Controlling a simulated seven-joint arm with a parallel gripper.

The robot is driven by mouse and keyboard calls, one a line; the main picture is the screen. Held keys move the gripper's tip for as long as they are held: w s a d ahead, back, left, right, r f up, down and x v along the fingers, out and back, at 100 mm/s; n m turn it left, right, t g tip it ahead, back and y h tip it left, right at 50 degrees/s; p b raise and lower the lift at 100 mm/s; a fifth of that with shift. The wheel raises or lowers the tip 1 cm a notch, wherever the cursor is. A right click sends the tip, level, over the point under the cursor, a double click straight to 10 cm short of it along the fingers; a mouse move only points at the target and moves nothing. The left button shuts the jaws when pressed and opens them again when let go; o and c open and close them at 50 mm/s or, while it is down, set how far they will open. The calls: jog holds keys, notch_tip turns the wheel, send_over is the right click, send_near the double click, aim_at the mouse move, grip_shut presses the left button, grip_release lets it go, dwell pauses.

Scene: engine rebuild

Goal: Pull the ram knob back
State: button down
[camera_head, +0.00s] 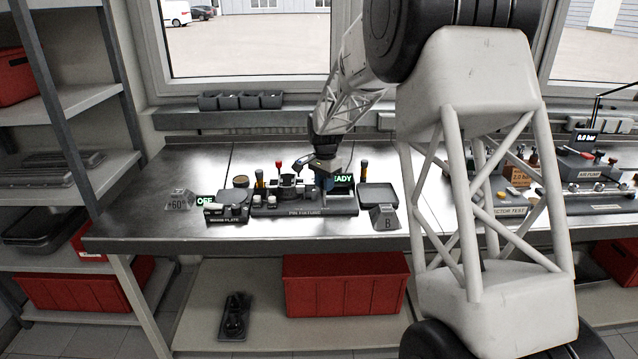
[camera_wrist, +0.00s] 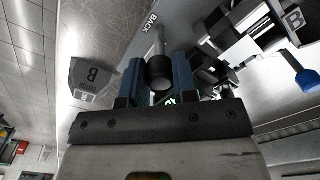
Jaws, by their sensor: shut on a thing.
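The ram knob (camera_wrist: 160,73) is a short black cylinder on the end of a pale metal rod (camera_wrist: 160,40), seen in the wrist view. My gripper (camera_wrist: 159,70) has two blue fingers, one on each side of the knob, and is shut on it. In the head view my gripper (camera_head: 326,181) is low over the right part of the pin fixture (camera_head: 305,212), and the knob is hidden there. A BACK label (camera_wrist: 150,22) lies beside the rod in the wrist view. A green READY display (camera_head: 344,179) is partly covered by my gripper.
A block marked B (camera_head: 385,218) stands right of the fixture, with a shallow dark tray (camera_head: 378,194) behind it. A wash plate unit (camera_head: 227,213) and a 60-degree block (camera_head: 179,200) stand left. Bare metal bench (camera_head: 300,238) lies in front.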

jog(key=shift+d, duration=0.4)
jog(key=c, duration=0.9)
grip_release()
jog(key=shift+r, duration=0.15)
jog(key=shift+r, duration=3.8)
jog(key=shift+s, duration=0.1)
